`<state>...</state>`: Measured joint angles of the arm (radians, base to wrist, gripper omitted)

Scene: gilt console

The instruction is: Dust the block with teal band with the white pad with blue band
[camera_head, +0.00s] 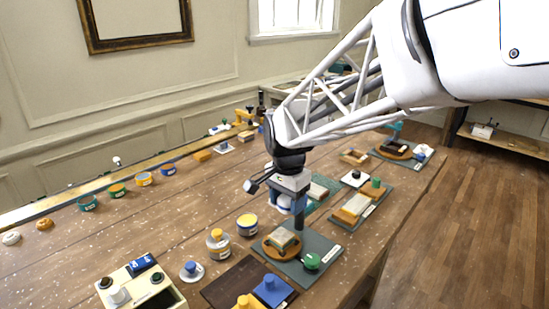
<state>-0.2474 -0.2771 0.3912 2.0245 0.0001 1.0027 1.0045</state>
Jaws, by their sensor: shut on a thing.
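My gripper (290,192) points down over the right part of the long wooden table. It is shut on a small white thing with blue on it, which looks like the white pad with blue band (284,203). A pale block (284,241) lies on a round orange disc (270,253) on a dark green board, just below my gripper. It seems to have a teal edge, so it may be the block with teal band, but it is too small to be sure. The pad is above the block and looks apart from it. The jaws partly hide the pad.
A green knob (312,261) stands on the same board. A yellow-topped jar (247,225) and a yellow-knobbed jar (218,244) stand to the left. Blue and yellow knobbed pieces (271,291) are in front. Another block board (357,205) lies to the right.

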